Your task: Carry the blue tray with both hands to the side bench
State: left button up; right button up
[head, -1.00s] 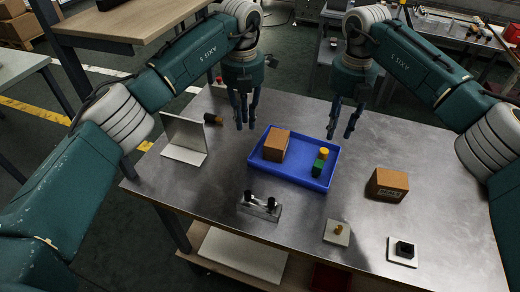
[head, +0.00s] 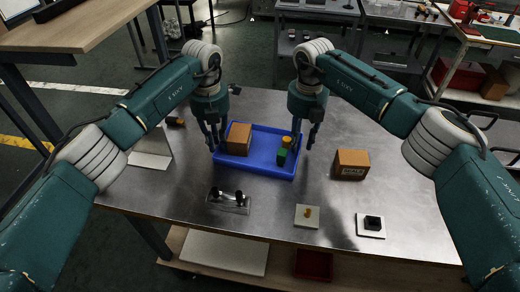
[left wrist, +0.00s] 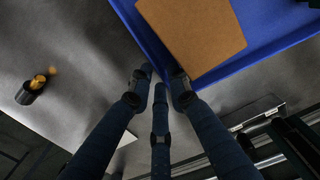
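The blue tray (head: 262,171) lies flat on the metal table in the head view. It holds a brown box (head: 239,138), a green block (head: 283,156) and a yellow round piece (head: 287,140). My left gripper (head: 213,146) is at the tray's left end, fingers apart and pointing down. In the left wrist view its fingertips (left wrist: 160,78) are close to the blue tray wall (left wrist: 152,42); I cannot tell whether they touch it. My right gripper (head: 308,143) is beside the tray's right end, fingers apart, with no hold on the tray visible.
A wooden-topped bench (head: 85,22) stands at upper left. On the metal table (head: 270,220) are a cardboard box (head: 351,164), a light angled plate (head: 152,150), a black-knobbed fixture (head: 228,199) and two small plates (head: 307,215) (head: 371,224) with parts on them. A dark cylinder (left wrist: 32,90) lies left of the tray.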

pick_arm(q)
jog(key=shift+a+f, duration=0.1)
jog(key=shift+f, duration=0.65)
pick_arm(e)
jog(key=shift+a+f, duration=0.15)
jog(key=shift+f, duration=0.5)
pick_arm(q)
grip_shut()
pick_arm(e)
jog(key=c, duration=0.6)
grip_shut()
pick_arm(q)
jog(key=shift+r, duration=0.15)
